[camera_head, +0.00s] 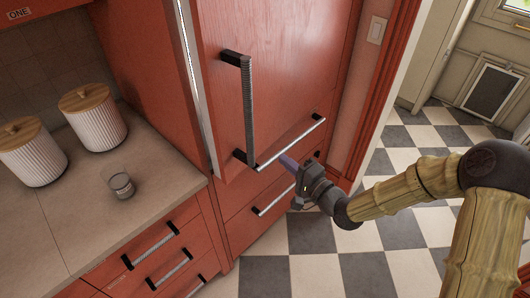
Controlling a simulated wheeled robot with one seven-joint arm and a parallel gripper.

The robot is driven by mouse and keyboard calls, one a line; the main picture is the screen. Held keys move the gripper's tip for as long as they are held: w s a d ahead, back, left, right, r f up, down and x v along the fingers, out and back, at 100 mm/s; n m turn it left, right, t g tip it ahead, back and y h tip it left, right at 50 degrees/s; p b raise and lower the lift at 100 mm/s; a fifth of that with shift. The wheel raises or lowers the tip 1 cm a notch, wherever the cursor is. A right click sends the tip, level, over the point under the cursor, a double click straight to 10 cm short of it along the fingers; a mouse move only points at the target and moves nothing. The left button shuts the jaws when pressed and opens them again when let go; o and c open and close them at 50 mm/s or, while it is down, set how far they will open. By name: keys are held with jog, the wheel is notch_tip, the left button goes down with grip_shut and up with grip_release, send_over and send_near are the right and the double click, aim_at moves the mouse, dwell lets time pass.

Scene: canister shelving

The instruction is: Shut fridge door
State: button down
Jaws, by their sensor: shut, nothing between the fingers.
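The fridge door (290,75) is a tall red wood-panel door in the upper middle of the view. A long vertical handle (248,110) with dark mounts is on its left part. A bright metal strip (187,60) runs down beside the door's left edge; I cannot tell clearly how wide any gap there is. My gripper (289,163) is shut and empty.
A lower drawer handle (273,199) is below my gripper. Left, a counter (60,215) holds two white ribbed canisters (93,121) (32,155) with wooden lids and a small glass jar (121,185). The checkered floor (345,270) is clear. A doorway is at right.

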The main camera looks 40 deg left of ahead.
jog(key=s+a+p, duration=0.2)
jog(key=a, duration=0.4)
jog(key=shift+a, duration=0.2)
